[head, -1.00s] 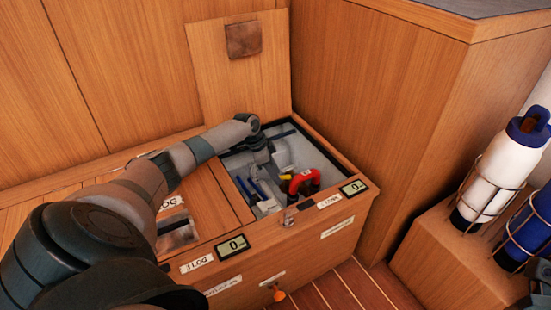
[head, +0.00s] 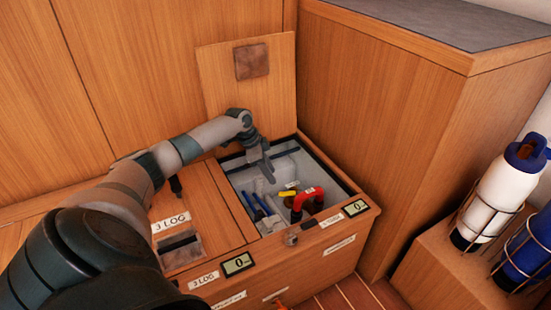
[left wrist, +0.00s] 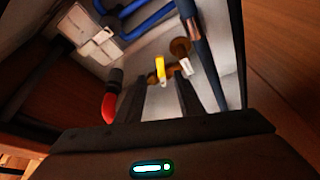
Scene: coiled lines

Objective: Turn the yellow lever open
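The yellow lever (head: 287,193) is a small bar inside the open locker, just left of a red hose (head: 309,194). In the left wrist view the yellow lever (left wrist: 160,68) stands by a brass fitting, beyond the fingertips and roughly in line with the gap between them. My left gripper (head: 267,172) reaches down into the locker, behind and left of the lever in the head view. In the left wrist view its two dark fingers (left wrist: 160,88) are apart with nothing between them. I see no contact with the lever. My right gripper is out of view.
The locker has a raised lid (head: 248,92) behind and a wooden front rim with displays (head: 238,263). Blue-handled parts (head: 259,204) and pipes crowd its inside. A tall wooden cabinet (head: 380,130) stands close on the right. Caged bottles (head: 505,190) stand farther right.

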